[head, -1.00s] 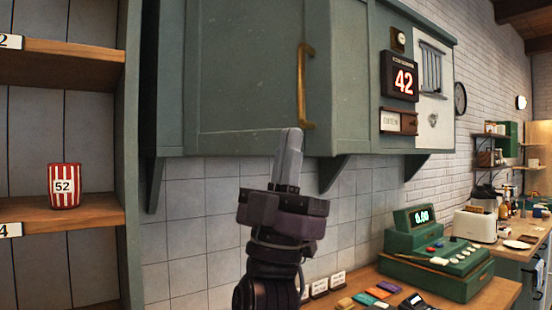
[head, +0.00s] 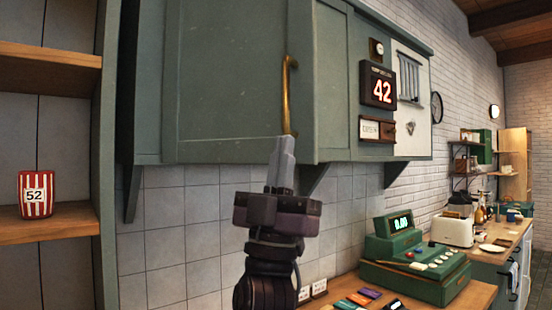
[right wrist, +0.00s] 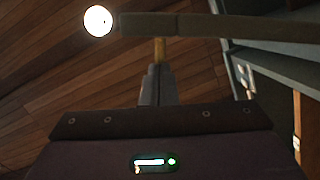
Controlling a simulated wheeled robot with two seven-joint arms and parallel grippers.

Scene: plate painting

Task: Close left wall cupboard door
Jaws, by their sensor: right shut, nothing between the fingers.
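The left wall cupboard door (head: 230,80) is a green panel with an upright brass handle (head: 286,95) near its right edge. It appears to stand ajar: in the right wrist view a dark edge, apparently the door's (right wrist: 190,25), slants away from the green cupboard structure at right, with a gap between. My right gripper (head: 281,150) points up, shut and empty, with its tips just below the handle's lower end. The right wrist view shows its fingers (right wrist: 155,84) beneath a brass piece of the handle (right wrist: 160,48). I cannot tell whether they touch. My left gripper is out of view.
A wooden shelf (head: 70,222) with a striped cup (head: 35,195) stands at left. A green cash register (head: 415,265) and a toaster (head: 452,230) stand on the counters at right. A cupboard bracket (head: 313,178) is close to my right gripper. Tiled wall lies behind.

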